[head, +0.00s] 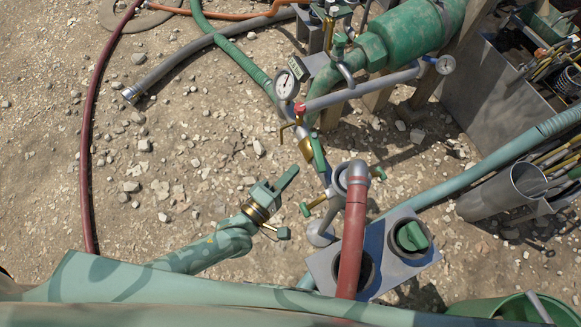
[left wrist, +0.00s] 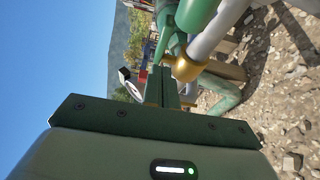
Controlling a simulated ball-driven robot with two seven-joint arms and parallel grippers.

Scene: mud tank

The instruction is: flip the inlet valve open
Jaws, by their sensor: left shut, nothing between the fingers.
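My left gripper (head: 290,172) is shut and empty, its fingers pointing up and right over the gravel, left of the pipework. In the left wrist view its shut fingers (left wrist: 168,85) stand in front of a brass collar (left wrist: 188,68) and green pipe; I cannot tell whether they touch. A green lever (head: 318,152) stands on the pipework by a brass fitting, right of the fingertips. A smaller green-ended brass handle (head: 314,204) is lower down. Which one is the inlet valve is not marked. My right gripper is not in view.
A round gauge (head: 286,85) and a big green pump body (head: 410,38) stand behind. A red pipe (head: 353,230) rises from a grey block (head: 395,278) at right. A dark red hose (head: 88,130) lies at left. Gravel between is open.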

